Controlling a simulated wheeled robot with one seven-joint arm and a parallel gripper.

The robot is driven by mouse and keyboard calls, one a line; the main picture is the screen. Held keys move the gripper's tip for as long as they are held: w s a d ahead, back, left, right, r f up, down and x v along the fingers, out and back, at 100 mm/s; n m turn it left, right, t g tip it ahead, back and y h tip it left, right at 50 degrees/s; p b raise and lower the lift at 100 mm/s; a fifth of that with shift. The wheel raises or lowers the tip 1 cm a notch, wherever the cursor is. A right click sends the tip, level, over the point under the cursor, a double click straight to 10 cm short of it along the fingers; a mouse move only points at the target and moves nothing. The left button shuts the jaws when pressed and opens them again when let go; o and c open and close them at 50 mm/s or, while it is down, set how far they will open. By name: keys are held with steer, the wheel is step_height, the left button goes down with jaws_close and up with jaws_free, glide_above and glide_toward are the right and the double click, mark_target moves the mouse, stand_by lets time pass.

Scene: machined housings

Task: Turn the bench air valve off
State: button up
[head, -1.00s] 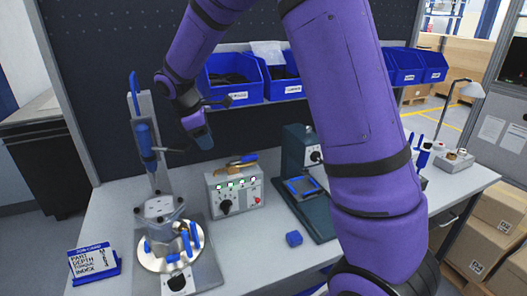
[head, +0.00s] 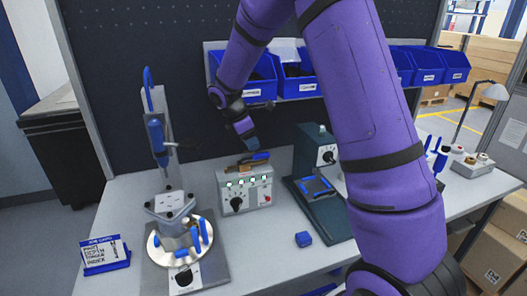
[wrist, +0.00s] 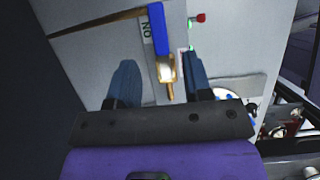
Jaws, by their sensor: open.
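An "ON" label (wrist: 147,31) is beside the lever, which points up the picture. My gripper (head: 243,132) is above and slightly left of the valve in the head view. In the wrist view my gripper (wrist: 160,68) is open, with one dark blue finger on each side of the brass end. I see no finger touching the valve.
The control box (head: 245,193) has a black knob, green lights and a red button. A lever press (head: 160,140) stands left and a dark green machine (head: 310,165) stands right. Blue bins (head: 265,85) hang behind. A small blue block (head: 303,239) lies in front on open bench.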

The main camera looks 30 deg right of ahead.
mark_target(265, 153)
steer(key=d, duration=0.2)
steer(key=shift+s+d+f, duration=0.35)
steer(key=shift+d+f, duration=0.05)
steer(key=x, duration=0.2)
steer(key=shift+f, duration=0.3)
steer(key=shift+x, duration=0.8)
jaws_close()
